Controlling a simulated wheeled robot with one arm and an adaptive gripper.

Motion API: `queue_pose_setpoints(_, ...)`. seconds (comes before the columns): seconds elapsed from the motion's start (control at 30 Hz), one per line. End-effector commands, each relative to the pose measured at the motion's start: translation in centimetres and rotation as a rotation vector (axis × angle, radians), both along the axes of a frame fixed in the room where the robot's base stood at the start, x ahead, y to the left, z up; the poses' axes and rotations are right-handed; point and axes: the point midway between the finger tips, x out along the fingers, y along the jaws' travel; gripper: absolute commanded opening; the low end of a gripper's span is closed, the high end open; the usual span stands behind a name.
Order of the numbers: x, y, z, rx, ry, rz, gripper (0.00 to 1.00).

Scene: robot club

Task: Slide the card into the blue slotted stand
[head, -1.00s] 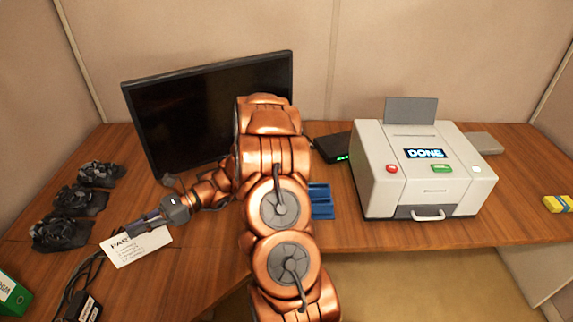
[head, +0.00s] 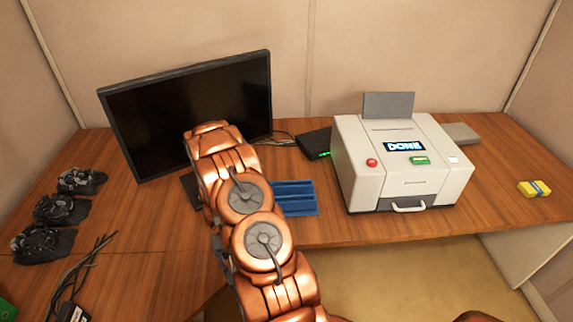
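The blue slotted stand (head: 296,198) sits on the desk just right of my arm, in front of the monitor and left of the printer. Its left end is partly hidden by my arm, and the slots I can see look empty. The card does not show now. My gripper does not show either; my copper arm crosses the middle of the picture and may hide both.
A black monitor (head: 190,115) stands behind my arm. A white printer (head: 400,165) reading DONE is to the right, with a black box (head: 316,143) beside it. Several dark objects (head: 62,210) and cables (head: 75,275) lie at left. A yellow block (head: 534,188) lies at far right.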

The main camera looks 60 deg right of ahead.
Motion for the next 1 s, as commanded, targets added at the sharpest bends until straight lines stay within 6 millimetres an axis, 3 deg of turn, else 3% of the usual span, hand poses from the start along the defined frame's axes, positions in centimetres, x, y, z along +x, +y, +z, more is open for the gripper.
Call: queue_pose_setpoints(1.0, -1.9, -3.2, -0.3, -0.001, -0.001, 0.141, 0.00)
